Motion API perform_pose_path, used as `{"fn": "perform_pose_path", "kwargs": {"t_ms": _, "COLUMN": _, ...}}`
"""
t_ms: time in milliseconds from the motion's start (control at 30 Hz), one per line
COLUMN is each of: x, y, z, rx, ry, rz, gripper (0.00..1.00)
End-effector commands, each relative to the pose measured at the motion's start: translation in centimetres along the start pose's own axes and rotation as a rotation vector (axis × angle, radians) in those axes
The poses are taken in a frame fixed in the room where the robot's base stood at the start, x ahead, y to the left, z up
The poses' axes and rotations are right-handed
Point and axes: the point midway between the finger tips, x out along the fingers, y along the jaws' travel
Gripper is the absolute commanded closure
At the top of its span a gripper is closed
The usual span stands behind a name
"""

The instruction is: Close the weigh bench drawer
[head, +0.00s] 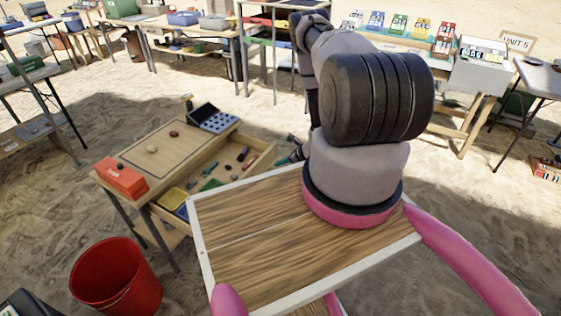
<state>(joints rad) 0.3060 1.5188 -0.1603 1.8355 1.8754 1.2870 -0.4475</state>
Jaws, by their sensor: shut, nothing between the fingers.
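The weigh bench (138,153) is a small wooden table left of centre, with metal legs. Its drawer (217,157) is pulled out toward the lower right. Small tools and pieces lie inside, and its near edge is partly hidden behind my own wooden deck. My gripper (287,160) is small and dark at the right end of the drawer, close to it. It looks shut and empty; I cannot tell whether it touches the drawer. My arm hides part of this area.
An orange-red box (121,178) and a dark case with round pieces (213,118) sit on the bench top. A red bucket (115,280) stands on the sand in front. Several tables with bins line the back. Open sand lies left of the bench.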

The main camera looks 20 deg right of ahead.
Motion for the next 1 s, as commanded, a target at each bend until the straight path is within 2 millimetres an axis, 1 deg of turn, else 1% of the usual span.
{"fn": "perform_pose_path", "kwargs": {"t_ms": 33, "x": 1.3, "y": 0.1, "z": 0.0, "rx": -0.003, "ry": -0.001, "rz": 0.004, "gripper": 1.0}}
{"fn": "perform_pose_path", "kwargs": {"t_ms": 200, "x": 5.0, "y": 0.1, "z": 0.0, "rx": -0.003, "ry": -0.001, "rz": 0.002, "gripper": 1.0}}
{"fn": "perform_pose_path", "kwargs": {"t_ms": 267, "x": 6.2, "y": 0.1, "z": 0.0, "rx": -0.003, "ry": 0.0, "rz": 0.003, "gripper": 1.0}}
{"fn": "perform_pose_path", "kwargs": {"t_ms": 300, "x": 6.8, "y": 0.1, "z": 0.2, "rx": -0.004, "ry": -0.002, "rz": 0.003, "gripper": 1.0}}
{"fn": "perform_pose_path", "kwargs": {"t_ms": 400, "x": 7.9, "y": 0.1, "z": 1.5, "rx": -0.004, "ry": -0.001, "rz": 0.002, "gripper": 1.0}}
{"fn": "perform_pose_path", "kwargs": {"t_ms": 500, "x": 8.6, "y": 0.1, "z": 2.2, "rx": -0.002, "ry": -0.001, "rz": 0.002, "gripper": 1.0}}
{"fn": "perform_pose_path", "kwargs": {"t_ms": 633, "x": 9.1, "y": 0.0, "z": 2.6, "rx": -0.001, "ry": 0.0, "rz": 0.001, "gripper": 1.0}}
{"fn": "perform_pose_path", "kwargs": {"t_ms": 1000, "x": 9.2, "y": 0.0, "z": 2.8, "rx": -0.001, "ry": 0.0, "rz": 0.001, "gripper": 1.0}}
